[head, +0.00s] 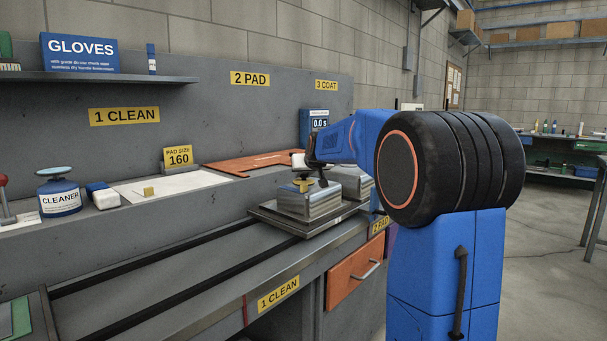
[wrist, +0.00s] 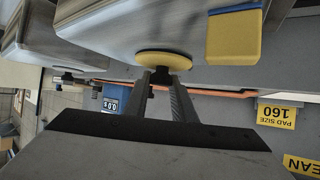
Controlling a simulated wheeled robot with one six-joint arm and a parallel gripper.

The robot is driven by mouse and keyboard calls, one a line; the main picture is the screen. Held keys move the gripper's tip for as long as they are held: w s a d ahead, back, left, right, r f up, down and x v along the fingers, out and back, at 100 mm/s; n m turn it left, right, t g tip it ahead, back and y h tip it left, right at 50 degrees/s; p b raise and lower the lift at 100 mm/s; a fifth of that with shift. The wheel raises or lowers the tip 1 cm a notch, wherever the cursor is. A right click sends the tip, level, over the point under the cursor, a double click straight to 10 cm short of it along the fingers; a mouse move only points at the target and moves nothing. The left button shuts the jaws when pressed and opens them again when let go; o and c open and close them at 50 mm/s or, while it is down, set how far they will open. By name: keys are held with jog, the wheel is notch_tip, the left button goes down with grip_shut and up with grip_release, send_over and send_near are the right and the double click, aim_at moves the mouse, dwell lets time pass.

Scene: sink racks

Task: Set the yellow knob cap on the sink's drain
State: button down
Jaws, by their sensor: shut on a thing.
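My gripper (head: 314,182) is shut on the yellow knob cap (head: 301,185), at the top of a shiny metal block. In the wrist view the cap shows as a yellow disc (wrist: 163,61) with a dark part between the fingertips (wrist: 160,82). The nearer metal block (head: 310,203) sits on a flat metal tray (head: 277,219). I cannot tell whether the cap touches the block. No drain opening can be made out in either view.
A second metal block (head: 354,184) stands behind my gripper. A yellow block with a blue edge (wrist: 234,40) is near the cap in the wrist view. The left counter is mostly clear.

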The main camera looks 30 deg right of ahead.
jog(key=shift+f, duration=0.15)
jog(key=c, duration=1.5)
grip_release()
jog(key=shift+s+r, duration=0.2)
jog(key=shift+r, duration=0.1)
jog(key=v, duration=1.1)
jog(key=shift+s+r, duration=0.1)
jog(key=shift+s, duration=0.25)
